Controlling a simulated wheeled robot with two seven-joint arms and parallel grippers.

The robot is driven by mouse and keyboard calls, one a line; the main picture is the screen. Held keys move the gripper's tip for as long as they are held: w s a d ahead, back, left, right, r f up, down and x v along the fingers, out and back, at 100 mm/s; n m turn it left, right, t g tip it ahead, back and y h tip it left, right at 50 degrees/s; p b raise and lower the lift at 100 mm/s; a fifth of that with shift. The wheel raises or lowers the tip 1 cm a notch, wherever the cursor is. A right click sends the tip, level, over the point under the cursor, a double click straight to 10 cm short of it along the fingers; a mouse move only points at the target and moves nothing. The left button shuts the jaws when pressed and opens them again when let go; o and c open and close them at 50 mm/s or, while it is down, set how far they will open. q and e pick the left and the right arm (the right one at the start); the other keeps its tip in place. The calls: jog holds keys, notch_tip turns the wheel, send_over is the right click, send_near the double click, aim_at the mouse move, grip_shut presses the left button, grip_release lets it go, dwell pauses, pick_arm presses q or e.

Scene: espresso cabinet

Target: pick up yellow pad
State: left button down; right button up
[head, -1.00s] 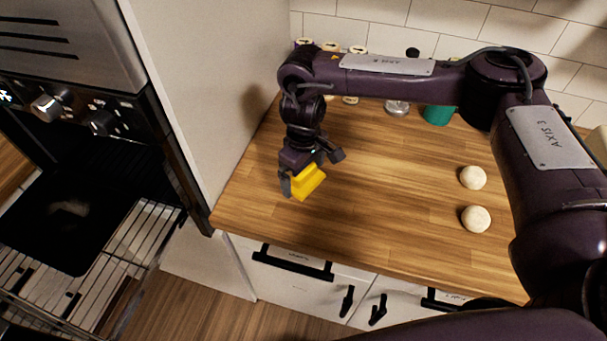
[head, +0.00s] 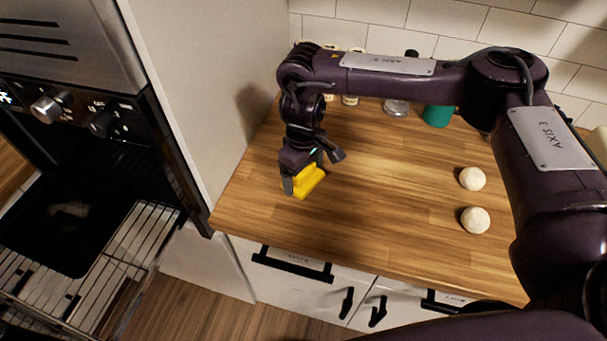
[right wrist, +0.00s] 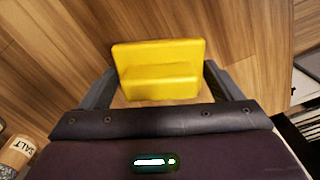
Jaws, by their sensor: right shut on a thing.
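The yellow pad (head: 308,182) is at the left part of the wooden counter in the head view. It has a stepped shape and fills the space between the fingers in the right wrist view (right wrist: 160,70). My right gripper (head: 303,181) is shut on the yellow pad, with one finger at each side of it (right wrist: 158,90). The pad is at or just above the counter top; I cannot tell whether it touches. My left gripper is not in view.
Two pale round balls (head: 472,179) (head: 475,220) sit on the wooden counter (head: 390,190) to the right. A green container (head: 437,115) and several jars stand along the back wall. An open oven (head: 60,210) is at left. A salt jar (right wrist: 17,152) shows in the wrist view.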

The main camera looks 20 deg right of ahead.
notch_tip(320, 180, up, 19)
jog(key=shift+p, duration=0.3)
jog(key=o, duration=0.3)
jog(key=shift+c, duration=0.5)
jog(key=shift+r, duration=0.1)
